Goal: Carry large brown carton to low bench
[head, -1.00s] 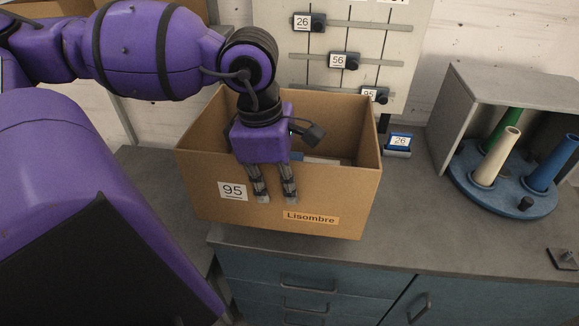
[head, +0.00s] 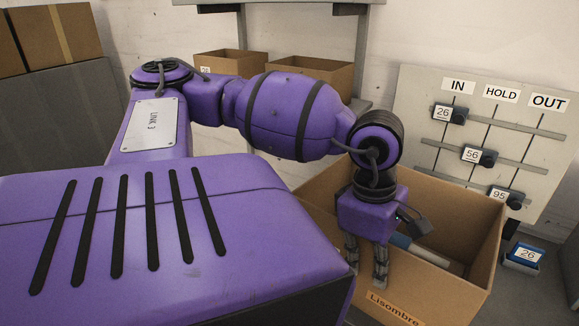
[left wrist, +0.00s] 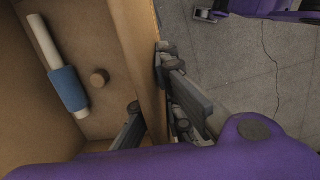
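The large brown carton (head: 485,250), open at the top and labelled "Lisombre", is at the lower right of the head view, partly behind my arm. My left gripper (head: 365,268) reaches down over its near wall. In the left wrist view the gripper (left wrist: 150,90) straddles the carton wall (left wrist: 138,45), with a finger inside and fingers outside, closed against it. A white tube with a blue wrap (left wrist: 60,75) and a small brown disc lie inside. The carton's underside is hidden, so I cannot tell whether it touches a surface. I cannot identify the low bench.
Two smaller cartons (head: 310,75) stand on a rack at the back. Brown boxes (head: 60,38) sit at far left. Grey cracked floor (left wrist: 235,75) shows outside the carton.

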